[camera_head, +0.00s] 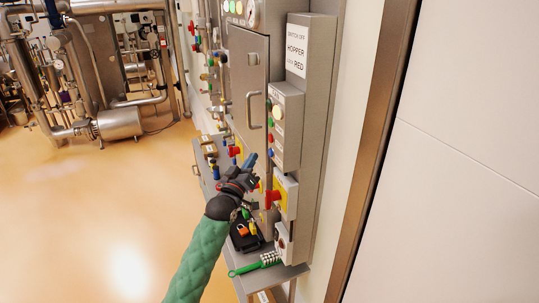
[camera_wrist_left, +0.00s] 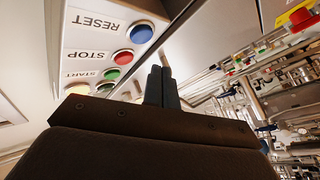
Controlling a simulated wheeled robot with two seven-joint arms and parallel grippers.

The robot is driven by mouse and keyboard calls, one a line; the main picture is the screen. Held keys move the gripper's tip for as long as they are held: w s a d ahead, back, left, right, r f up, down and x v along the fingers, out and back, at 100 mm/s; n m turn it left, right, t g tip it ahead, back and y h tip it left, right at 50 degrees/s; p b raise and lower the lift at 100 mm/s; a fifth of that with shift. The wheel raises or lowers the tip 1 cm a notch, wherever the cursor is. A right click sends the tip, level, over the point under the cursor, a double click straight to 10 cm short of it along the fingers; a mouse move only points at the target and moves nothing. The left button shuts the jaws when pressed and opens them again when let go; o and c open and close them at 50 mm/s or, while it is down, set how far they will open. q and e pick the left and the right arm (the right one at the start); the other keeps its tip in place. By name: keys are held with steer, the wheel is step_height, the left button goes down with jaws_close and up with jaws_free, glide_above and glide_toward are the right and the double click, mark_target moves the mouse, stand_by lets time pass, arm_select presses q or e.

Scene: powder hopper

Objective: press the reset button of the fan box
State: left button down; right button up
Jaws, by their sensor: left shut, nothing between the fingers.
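The fan box (camera_head: 287,125) is a grey box on the wall panel, with a column of buttons and a pale lamp on its front. The blue reset button (camera_wrist_left: 140,33) sits beside the RESET label, which appears upside down in the wrist view; in the head view it is the lowest button (camera_head: 270,153). The red stop button (camera_wrist_left: 122,57) and green start button (camera_wrist_left: 112,74) are beside it. My left gripper (camera_head: 250,160) is shut and empty, its fingertips just left of the reset button in the head view. In the wrist view the fingers (camera_wrist_left: 161,72) appear apart from it.
A red emergency knob on a yellow plate (camera_head: 273,199) is below the fan box, close to my left wrist. A sign reading HOPPER and RED (camera_head: 297,50) is above. A cabinet door with a handle (camera_head: 249,108) lies left. A green brush (camera_head: 258,264) rests on the shelf below.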

mark_target(271, 153)
arm_select(q)
steer(key=shift+w+d, duration=0.2)
steer(key=shift+d, duration=0.4)
steer(key=shift+w+d, duration=0.2)
steer(key=shift+d, duration=0.4)
arm_select(e)
steer(key=shift+s+f, duration=0.1)
steer(key=shift+s, duration=0.3)
steer(key=shift+a, duration=0.1)
steer(key=shift+a, duration=0.1)
steer(key=shift+w, duration=0.2)
steer(key=shift+w, duration=0.3)
